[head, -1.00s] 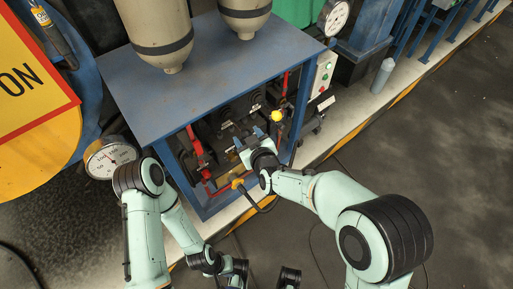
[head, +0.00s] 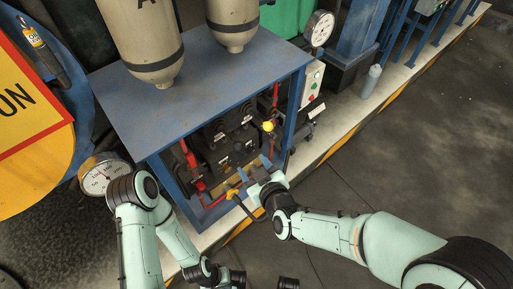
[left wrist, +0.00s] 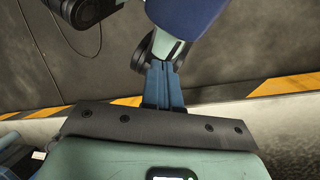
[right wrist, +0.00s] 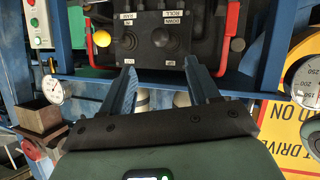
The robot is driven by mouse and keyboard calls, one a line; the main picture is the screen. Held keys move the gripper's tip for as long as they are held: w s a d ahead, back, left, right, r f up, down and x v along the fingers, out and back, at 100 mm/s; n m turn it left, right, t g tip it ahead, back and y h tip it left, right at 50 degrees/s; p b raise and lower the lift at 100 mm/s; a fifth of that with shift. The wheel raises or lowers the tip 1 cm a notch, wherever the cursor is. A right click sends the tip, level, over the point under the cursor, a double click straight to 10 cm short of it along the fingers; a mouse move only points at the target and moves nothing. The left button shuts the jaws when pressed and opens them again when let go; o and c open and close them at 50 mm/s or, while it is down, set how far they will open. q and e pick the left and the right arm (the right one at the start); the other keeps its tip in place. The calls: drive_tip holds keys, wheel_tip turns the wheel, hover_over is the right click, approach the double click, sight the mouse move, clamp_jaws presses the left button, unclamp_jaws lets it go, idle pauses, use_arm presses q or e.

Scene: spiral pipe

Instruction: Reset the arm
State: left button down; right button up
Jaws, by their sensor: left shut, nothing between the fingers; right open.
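My right gripper (head: 254,166) is open and empty, just in front of the open side of the blue cabinet (head: 205,85). In the right wrist view its two blue fingers (right wrist: 160,72) stand apart and point at a black control panel (right wrist: 165,45) with levers, apart from it as far as I can tell. A yellow knob (right wrist: 101,38) and a black knob (right wrist: 163,37) show there. In the left wrist view my left gripper (left wrist: 163,70) is shut and empty, its blue fingers together, above the floor. I cannot make out its fingertips in the head view.
Two beige tanks (head: 145,40) stand over the cabinet top. Red pipes (head: 190,160) and a yellow fitting with a black hose (head: 235,191) are at the cabinet's front. A gauge (head: 100,174) stands left and another (head: 319,28) behind. The dark floor at the right is clear.

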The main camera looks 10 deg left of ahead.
drive_tip(key=s+d+f+m+g+h+p, duration=0.25)
drive_tip(key=d+f, duration=0.35)
drive_tip(key=f, duration=0.4)
drive_tip(key=s+d+f+m+g+h+p, duration=0.2)
drive_tip(key=s+d+f+m+g+p, duration=0.15)
drive_tip(key=d+f, duration=0.45)
drive_tip(key=s+d+f+m+g+p, duration=0.2)
drive_tip(key=s+f+m+g, duration=0.1)
drive_tip(key=s, duration=0.6)
drive_tip(key=s+d+f+m+g+p, duration=0.2)
drive_tip(key=s+f, duration=0.4)
drive_tip(key=s, duration=0.3)
drive_tip(key=shift+m+g+y, duration=0.45)
drive_tip(key=shift+m+g, duration=0.25)
drive_tip(key=shift+m, duration=0.2)
drive_tip(key=shift+s, duration=0.1)
